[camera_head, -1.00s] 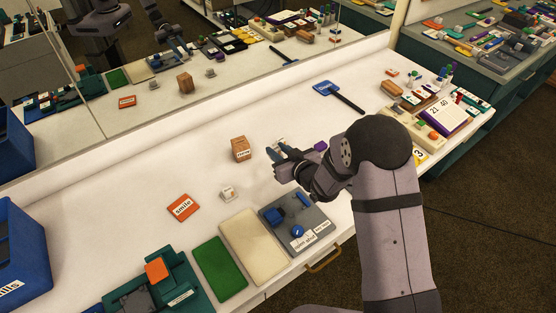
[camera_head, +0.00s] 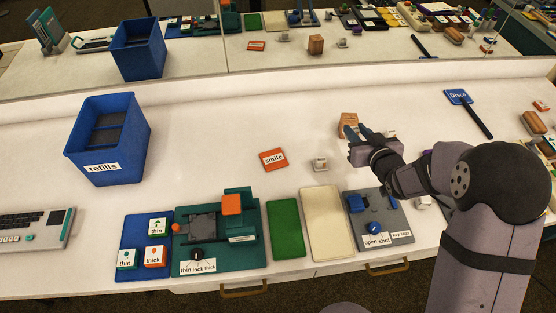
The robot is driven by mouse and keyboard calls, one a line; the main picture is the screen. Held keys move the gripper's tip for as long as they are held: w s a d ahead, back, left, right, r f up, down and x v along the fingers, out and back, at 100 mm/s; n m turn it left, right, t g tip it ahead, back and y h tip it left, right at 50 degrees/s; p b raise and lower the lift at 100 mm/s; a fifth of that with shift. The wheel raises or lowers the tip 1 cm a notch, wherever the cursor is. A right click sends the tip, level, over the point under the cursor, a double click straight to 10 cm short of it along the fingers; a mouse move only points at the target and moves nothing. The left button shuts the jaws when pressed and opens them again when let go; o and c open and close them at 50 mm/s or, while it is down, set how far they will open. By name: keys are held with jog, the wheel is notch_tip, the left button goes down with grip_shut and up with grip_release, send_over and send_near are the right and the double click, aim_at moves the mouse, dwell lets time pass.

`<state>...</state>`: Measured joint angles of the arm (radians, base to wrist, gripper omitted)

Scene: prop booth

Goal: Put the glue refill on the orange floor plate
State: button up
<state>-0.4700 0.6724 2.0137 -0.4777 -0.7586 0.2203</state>
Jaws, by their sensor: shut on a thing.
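A flat orange plate marked "smile" (camera_head: 273,159) lies on the white table left of my gripper. My gripper (camera_head: 357,130) is to its right, with dark fingers in front of a brown wooden block (camera_head: 348,118). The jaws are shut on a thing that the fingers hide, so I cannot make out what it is. I cannot pick out the glue refill with certainty. A small white block (camera_head: 320,163) stands between the orange plate and my gripper. Another small pale thing (camera_head: 390,133) is just right of the fingers, partly covered.
A blue bin marked "refills" (camera_head: 88,150) stands at left. A teal device (camera_head: 220,255), green pad (camera_head: 286,228), cream pad (camera_head: 327,222) and grey panel (camera_head: 385,222) line the front edge. A blue "Disco" sign (camera_head: 458,97) lies right. A mirror runs behind. The table is clear around the orange plate.

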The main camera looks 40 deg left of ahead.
jog(key=s+a+r+n+g+y+b, duration=0.25)
jog(key=s+a, duration=0.45)
jog(key=a, duration=0.4)
jog(key=n+g+b, duration=0.2)
jog(key=b, duration=0.1)
send_over(277, 163)
jog(key=shift+f, duration=0.4)
jog(key=shift+f+m, duration=0.1)
jog(key=shift+m, duration=0.15)
jog(key=shift+t, duration=0.35)
jog(key=shift+f, duration=4.9)
jog(key=shift+f+b, duration=0.1)
jog(key=shift+b, duration=0.25)
